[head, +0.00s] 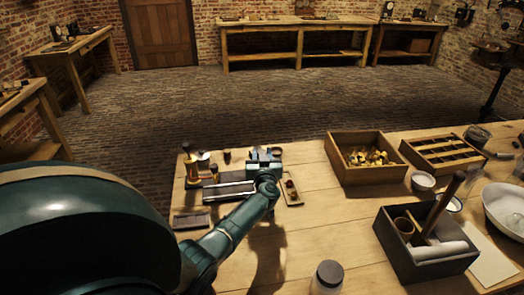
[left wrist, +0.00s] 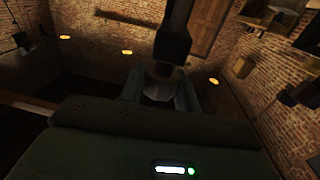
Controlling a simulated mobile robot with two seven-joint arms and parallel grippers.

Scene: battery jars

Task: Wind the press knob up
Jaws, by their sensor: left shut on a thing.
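My left gripper (head: 264,158) is over the left part of the workbench, with its arm reaching in from the lower left. In the left wrist view its two fingers (left wrist: 160,92) stand on either side of a pale rounded knob (left wrist: 162,72) and are shut on it. A dark upright post (left wrist: 173,38) meets the knob and runs to the top of that view. In the head view my gripper and wrist hide the knob, and I cannot make out the rest of the press. My right gripper is in neither view.
Near the gripper are a dark-edged grey slab (head: 228,190), small pots and a small tray (head: 291,192). To the right stand a wooden box (head: 341,163) of brass pieces, a slotted box (head: 420,158) and a dark box (head: 406,268). A lidded jar (head: 328,276) stands at the front.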

